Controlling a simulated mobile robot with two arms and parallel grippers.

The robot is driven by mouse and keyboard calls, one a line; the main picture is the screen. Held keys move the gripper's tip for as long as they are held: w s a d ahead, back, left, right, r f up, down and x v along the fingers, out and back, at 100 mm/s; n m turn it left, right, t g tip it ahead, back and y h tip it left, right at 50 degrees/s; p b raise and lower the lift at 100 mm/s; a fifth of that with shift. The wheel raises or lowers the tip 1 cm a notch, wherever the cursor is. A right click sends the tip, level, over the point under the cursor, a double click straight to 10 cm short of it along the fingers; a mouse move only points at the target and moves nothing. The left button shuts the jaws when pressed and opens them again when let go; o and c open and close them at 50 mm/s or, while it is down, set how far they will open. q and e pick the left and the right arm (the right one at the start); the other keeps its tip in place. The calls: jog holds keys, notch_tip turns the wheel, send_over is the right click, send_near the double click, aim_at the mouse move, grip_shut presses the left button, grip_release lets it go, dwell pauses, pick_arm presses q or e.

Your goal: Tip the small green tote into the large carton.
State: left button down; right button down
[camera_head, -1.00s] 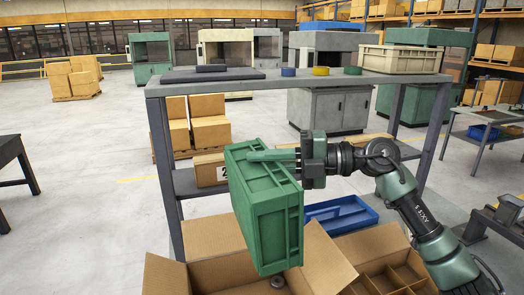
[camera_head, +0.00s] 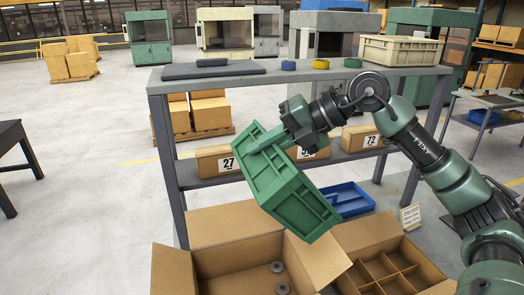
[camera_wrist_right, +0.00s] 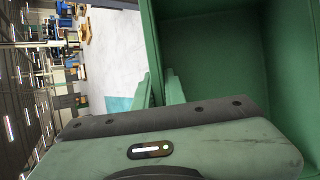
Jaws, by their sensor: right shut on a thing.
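The small green tote (camera_head: 292,198) hangs steeply tilted above the large open carton (camera_head: 222,226) in the head view. My right gripper (camera_head: 268,142) is shut on the tote's upper wall. In the right wrist view, the tote (camera_wrist_right: 208,50) fills the right side, and its visible inside looks empty. The right gripper's fingers (camera_wrist_right: 158,90) straddle its wall there. Two small grey round parts (camera_head: 277,266) (camera_head: 282,288) lie on the carton's floor. The carton's near side is cut off by the frame. My left gripper is not in view.
A divided carton (camera_head: 385,268) stands right of the large carton. A blue tray (camera_head: 347,199) lies behind it. A grey bench (camera_head: 300,78) stands behind, with a beige crate (camera_head: 400,50) on top and numbered boxes (camera_head: 213,160) on its lower shelf. Open floor lies left.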

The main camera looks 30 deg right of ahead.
notch_tip(320, 180, up, 3)
jog(key=g+h, duration=0.1)
jog(key=h, duration=0.2)
jog(key=n+g+h, duration=0.1)
jog(key=h, duration=0.2)
jog(key=shift+a+r, duration=0.1)
jog(key=shift+r, duration=0.05)
jog(key=shift+r+n+h, duration=0.2)
jog(key=shift+n+h, duration=0.1)
jog(key=shift+h, duration=0.3)
jog(key=shift+r+g+h, duration=0.3)
jog(key=shift+g+h, duration=0.1)
jog(key=shift+h, duration=0.7)
